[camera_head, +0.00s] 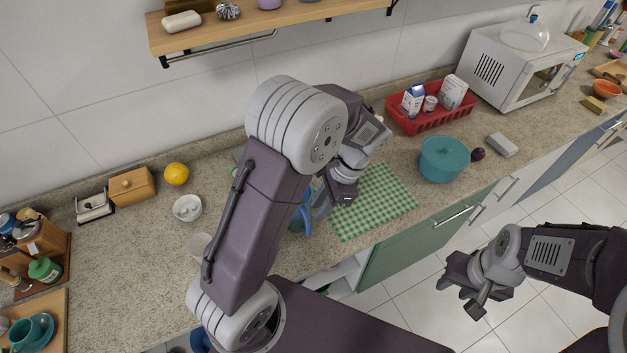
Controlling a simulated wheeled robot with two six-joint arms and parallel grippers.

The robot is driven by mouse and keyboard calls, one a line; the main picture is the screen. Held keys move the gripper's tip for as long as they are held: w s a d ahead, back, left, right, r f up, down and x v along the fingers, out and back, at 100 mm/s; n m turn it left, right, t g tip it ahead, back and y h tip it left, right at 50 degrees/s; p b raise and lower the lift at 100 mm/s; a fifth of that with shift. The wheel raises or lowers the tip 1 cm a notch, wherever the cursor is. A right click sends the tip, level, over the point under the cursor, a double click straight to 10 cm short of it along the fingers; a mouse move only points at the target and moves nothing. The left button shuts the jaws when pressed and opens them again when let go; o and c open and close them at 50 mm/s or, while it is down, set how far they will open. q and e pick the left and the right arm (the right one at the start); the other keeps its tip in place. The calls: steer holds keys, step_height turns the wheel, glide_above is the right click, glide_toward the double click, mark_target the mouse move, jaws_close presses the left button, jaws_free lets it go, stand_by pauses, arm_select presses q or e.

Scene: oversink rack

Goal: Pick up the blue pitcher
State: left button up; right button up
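The blue pitcher (307,213) stands on the counter near its front edge, by the left side of the green checked cloth. My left arm hides most of it; only part of its body and what looks like its handle show. My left gripper (323,203) reaches down right beside the pitcher's visible part. Its fingers are partly hidden, and I cannot tell whether they touch or close on the pitcher. My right gripper (462,294) is open and empty, over the floor in front of the cabinets.
The green checked cloth (378,203) lies right of the pitcher. A teal pot (443,160), red basket (437,117) and microwave (490,68) stand further right. A wooden shelf (270,24) hangs above.

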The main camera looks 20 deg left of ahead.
mark_target(308, 228)
arm_select(q)
steer(key=x, duration=0.5)
steer(key=p+x, duration=0.1)
steer(key=x, duration=0.3)
steer(key=shift+s+d+f, duration=0.15)
steer(key=shift+s+f, duration=0.15)
steer(key=shift+f, duration=0.1)
jaws_close()
arm_select(e)
steer(key=shift+s+r, duration=0.2)
arm_select(q)
steer(key=shift+w, duration=0.1)
stand_by(0.8)
